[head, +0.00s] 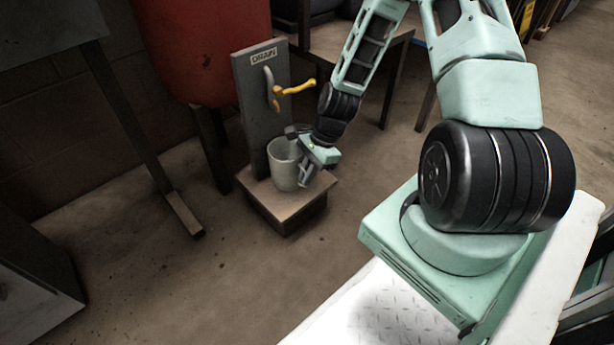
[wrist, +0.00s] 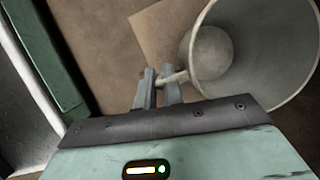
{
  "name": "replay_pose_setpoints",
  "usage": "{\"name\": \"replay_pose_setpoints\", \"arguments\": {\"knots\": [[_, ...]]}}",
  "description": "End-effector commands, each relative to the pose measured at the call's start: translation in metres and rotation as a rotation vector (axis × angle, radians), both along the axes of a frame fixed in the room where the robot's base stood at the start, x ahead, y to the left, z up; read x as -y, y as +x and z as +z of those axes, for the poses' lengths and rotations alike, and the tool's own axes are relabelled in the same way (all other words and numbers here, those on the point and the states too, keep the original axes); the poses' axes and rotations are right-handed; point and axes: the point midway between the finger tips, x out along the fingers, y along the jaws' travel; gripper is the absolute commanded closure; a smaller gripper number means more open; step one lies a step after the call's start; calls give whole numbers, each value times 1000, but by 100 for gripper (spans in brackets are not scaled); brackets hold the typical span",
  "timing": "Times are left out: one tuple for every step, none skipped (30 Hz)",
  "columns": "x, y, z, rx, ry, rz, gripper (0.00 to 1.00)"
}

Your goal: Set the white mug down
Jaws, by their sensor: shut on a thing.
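The white mug (head: 283,165) is upright over the small wooden stand (head: 262,205) in the head view, below a yellow-handled tap. I cannot tell for sure whether its base touches the stand. In the wrist view the mug (wrist: 262,45) shows its open rim and its inside, which looks empty. My gripper (head: 306,163) is at the mug's right side. In the wrist view the gripper (wrist: 160,82) has its two fingers shut on the mug's handle (wrist: 176,77).
A grey panel (head: 248,90) labelled "DRAIN" rises behind the stand, with the yellow tap handle (head: 295,87) above and right of the mug. A red tank (head: 205,50) stands behind on the left. The floor (head: 170,270) in front of the stand is clear.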

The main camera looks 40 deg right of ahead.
Motion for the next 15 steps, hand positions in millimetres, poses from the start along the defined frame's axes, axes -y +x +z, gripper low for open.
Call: {"name": "replay_pose_setpoints", "arguments": {"knots": [[0, 0, 1, 0, 0, 0, 100], [0, 0, 1, 0, 0, 0, 100], [0, 0, 1, 0, 0, 0, 100], [0, 0, 0, 0, 0, 0, 100], [0, 0, -1, -1, 1, 0, 100], [0, 0, -2, -1, 1, 0, 88], [0, 0, -1, -1, 0, 0, 80], [0, 0, -1, -1, 0, 0, 71], [0, 0, -1, -1, 0, 0, 69], [0, 0, -1, 0, 0, 0, 69], [0, 0, -1, 0, 0, 0, 69], [0, 0, -1, 0, 0, 0, 69], [0, 0, -1, 0, 0, 0, 69], [0, 0, -1, 0, 0, 0, 69], [0, 0, -1, 0, 0, 0, 69]]}}
